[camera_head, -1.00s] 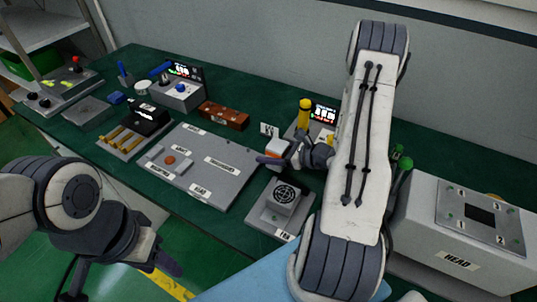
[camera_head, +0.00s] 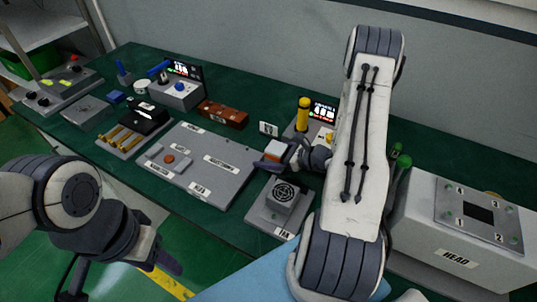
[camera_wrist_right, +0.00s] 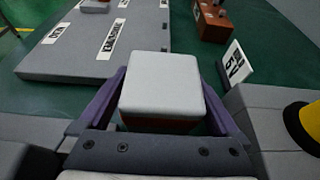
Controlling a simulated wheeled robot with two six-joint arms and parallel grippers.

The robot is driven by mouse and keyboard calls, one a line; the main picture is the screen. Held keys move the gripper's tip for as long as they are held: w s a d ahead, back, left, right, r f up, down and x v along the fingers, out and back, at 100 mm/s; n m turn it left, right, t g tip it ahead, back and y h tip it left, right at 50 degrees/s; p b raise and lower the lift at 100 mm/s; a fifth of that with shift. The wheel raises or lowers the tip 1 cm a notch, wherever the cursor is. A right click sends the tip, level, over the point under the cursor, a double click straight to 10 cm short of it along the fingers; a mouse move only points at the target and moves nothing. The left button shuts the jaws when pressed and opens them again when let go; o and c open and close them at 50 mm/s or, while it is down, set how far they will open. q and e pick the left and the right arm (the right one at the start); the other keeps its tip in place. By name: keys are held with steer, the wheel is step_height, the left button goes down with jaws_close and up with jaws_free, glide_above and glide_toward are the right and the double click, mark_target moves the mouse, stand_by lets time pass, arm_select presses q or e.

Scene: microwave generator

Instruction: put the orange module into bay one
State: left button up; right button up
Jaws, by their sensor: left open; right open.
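A small block with a pale grey top and an orange-red lower side, seemingly the orange module (camera_head: 275,149), is near the bench's middle. In the right wrist view the block (camera_wrist_right: 160,85) sits between the two purple fingers of my right gripper (camera_wrist_right: 160,100). The fingers are open on either side of it; I cannot tell if they touch it. My right gripper (camera_head: 272,160) also shows in the head view. My left gripper (camera_head: 168,266) is open and empty, low at the left, away from the bench objects. I cannot tell which place is bay one.
A grey labelled board (camera_head: 205,178) lies left of the block. A fan unit (camera_head: 280,200) stands just below it. A yellow-topped post (camera_head: 303,115) and a small white sign (camera_head: 268,129) stand close behind. A grey HEAD box (camera_head: 455,225) is at the right.

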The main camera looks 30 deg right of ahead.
mark_target(284, 154)
steer(key=b+v, duration=0.1)
steer(key=v, duration=0.6)
steer(key=shift+d+b, duration=0.1)
steer(key=shift+b, duration=0.3)
steer(key=shift+s+t+b, duration=0.25)
steer(key=shift+t+b, duration=0.05)
steer(key=shift+b, duration=0.85)
steer(key=shift+w+r+y+b, duration=0.15)
steer(key=shift+r+y+b, duration=0.1)
steer(key=shift+y+b, duration=0.1)
steer(key=shift+w+a+r, duration=0.2)
steer(key=shift+w+a, duration=0.1)
steer(key=p+x, duration=0.2)
steer(key=x, duration=0.3)
steer(key=shift+w, duration=0.2)
steer(key=shift+w+a+f, duration=0.25)
steer(key=shift+w+f, duration=0.05)
steer(key=shift+w, duration=0.15)
jaws_close()
steer(key=shift+r, duration=0.1)
